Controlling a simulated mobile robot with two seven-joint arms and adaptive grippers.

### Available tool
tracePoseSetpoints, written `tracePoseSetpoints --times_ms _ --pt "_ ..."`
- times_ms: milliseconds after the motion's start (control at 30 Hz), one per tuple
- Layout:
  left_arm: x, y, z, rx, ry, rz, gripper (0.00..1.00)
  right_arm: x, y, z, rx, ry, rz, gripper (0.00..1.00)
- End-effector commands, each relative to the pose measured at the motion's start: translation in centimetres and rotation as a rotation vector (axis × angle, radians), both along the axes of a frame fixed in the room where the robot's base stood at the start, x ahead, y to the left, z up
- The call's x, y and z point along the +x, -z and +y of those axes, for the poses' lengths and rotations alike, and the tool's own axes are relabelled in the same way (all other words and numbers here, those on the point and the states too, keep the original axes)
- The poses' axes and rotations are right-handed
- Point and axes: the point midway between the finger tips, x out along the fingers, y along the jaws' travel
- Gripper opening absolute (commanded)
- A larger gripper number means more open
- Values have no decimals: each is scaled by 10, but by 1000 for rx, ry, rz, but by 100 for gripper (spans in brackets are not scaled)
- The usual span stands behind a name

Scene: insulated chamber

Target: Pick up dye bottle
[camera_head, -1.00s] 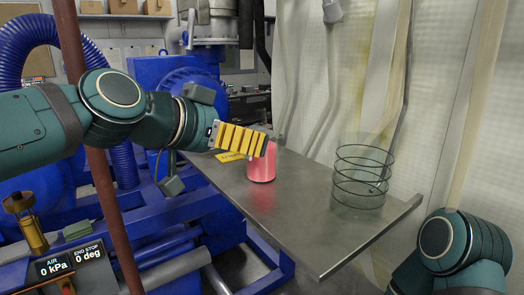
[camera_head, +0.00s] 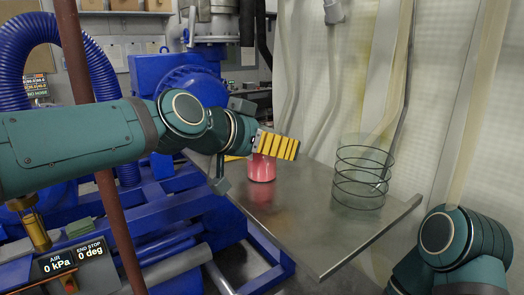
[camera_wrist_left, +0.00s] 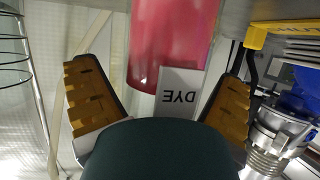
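The dye bottle (camera_head: 262,171) is a pink-red cylinder standing on the metal table. My left gripper (camera_head: 278,146), with yellow-striped fingers, covers its upper part in the head view. In the left wrist view the red bottle body (camera_wrist_left: 172,40) and its white "DYE" label (camera_wrist_left: 180,95) appear upside down. They show between the two spread fingers of my left gripper (camera_wrist_left: 160,78), with gaps on both sides. I cannot tell how deep the bottle sits between the fingers. My right gripper is out of view; only part of the right arm shows.
A wire-ringed clear cylinder (camera_head: 362,175) stands on the table (camera_head: 300,225) to the right of the bottle. A brown vertical pole (camera_head: 104,195) and blue machinery (camera_head: 185,85) stand at left. The table's front middle is clear.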

Motion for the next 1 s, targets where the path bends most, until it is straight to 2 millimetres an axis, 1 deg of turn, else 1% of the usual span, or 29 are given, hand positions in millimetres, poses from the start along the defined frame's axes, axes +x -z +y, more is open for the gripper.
tracePoseSetpoints --times_ms 33,67,100,200,567,667,767,1000 --pt "0 0 0 0 0 0 71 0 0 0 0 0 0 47" --pt "0 0 0 0 0 0 61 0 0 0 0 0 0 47" --pt "0 0 0 0 0 0 47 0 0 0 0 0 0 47" --pt "0 0 0 0 0 1 16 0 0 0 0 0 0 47" --pt "0 -1 0 0 0 0 16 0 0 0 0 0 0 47" --pt "0 -7 0 -1 0 -1 15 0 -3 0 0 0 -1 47" --pt "0 -21 0 -1 -1 -3 15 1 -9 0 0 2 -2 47" --pt "0 -69 0 -2 1 -3 15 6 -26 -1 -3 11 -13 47"
